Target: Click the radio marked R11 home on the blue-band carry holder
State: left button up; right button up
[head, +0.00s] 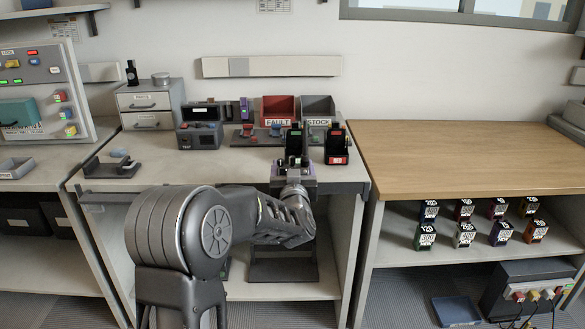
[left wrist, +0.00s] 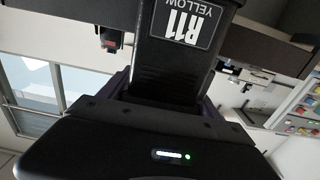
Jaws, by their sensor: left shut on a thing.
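The radio marked R11 (left wrist: 187,25), black with an "R11 YELLOW" label, is in my left gripper (left wrist: 165,92) in the left wrist view. In the head view my left gripper (head: 293,172) is at the front edge of the grey bench, with the dark radio (head: 294,146) standing up from its jaws. The jaws are shut on the radio's lower body. I cannot pick out a blue band on a carry holder for certain; a small dark stand with a blue piece (head: 120,153) sits at the bench's left. My right gripper is not in view.
Another radio with a red label (head: 338,148) stands just right of my gripper. Behind are a red FAULT bin (head: 278,110), a grey STOCK bin (head: 317,107) and a test unit (head: 199,136). The wooden top (head: 450,155) at right is clear; several boxed items sit below.

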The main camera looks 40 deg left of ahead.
pick_arm(q)
jog(key=shift+f+b, duration=1)
jog(key=shift+f, duration=0.25)
jog(key=o, duration=2)
jog(key=shift+c, duration=0.2)
jog(key=v, duration=0.7)
jog(key=shift+s+d+p, duration=0.3)
